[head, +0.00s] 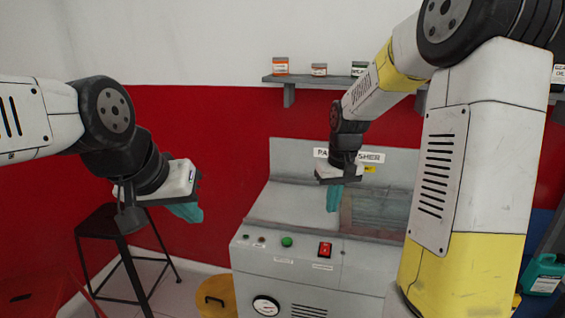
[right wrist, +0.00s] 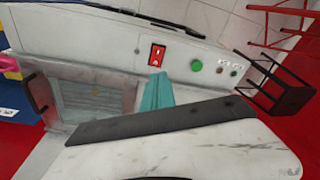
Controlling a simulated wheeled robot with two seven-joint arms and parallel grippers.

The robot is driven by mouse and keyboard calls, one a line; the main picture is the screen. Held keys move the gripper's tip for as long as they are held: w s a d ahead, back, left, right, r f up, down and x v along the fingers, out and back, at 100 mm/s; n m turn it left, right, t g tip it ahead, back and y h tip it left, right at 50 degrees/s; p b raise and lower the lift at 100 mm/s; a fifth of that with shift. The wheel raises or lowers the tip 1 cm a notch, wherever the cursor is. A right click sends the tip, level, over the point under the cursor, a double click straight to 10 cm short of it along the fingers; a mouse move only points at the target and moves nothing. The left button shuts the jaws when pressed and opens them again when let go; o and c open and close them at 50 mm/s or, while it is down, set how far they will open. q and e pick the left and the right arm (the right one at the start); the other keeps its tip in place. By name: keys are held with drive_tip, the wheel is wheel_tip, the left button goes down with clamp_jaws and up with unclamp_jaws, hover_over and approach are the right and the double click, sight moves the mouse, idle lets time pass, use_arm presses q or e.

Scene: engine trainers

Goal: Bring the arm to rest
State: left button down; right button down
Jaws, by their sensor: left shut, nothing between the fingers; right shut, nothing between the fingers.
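My left gripper (head: 186,211) is at the left of the head view, its teal fingers shut and empty, in the air above a dark stool. My right gripper (head: 334,198) is in front of the grey parts washer (head: 310,255), its teal fingers pointing down, shut and empty. The right fingers (right wrist: 157,92) also show in the right wrist view, with the washer's front panel beyond them. A red switch (head: 325,249) and a green button (head: 287,242) are on that panel. I cannot tell whether the right fingertips touch the washer.
A dark stool (head: 101,222) stands at the left, and a yellow round lid (head: 215,296) is near the washer's left foot. A teal jug (head: 543,274) is at the far right.

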drive_tip(key=s+a+r+t, duration=0.1)
drive_tip(key=s+r+t, duration=0.1)
drive_tip(key=s+r, duration=0.4)
drive_tip(key=s+r+m+t+y, duration=0.1)
drive_tip(key=s+r, duration=0.5)
drive_tip(key=s, duration=0.8)
drive_tip(key=shift+a+m+t+y, duration=0.3)
drive_tip(key=shift+a+t, duration=0.1)
drive_tip(key=shift+t, duration=0.5)
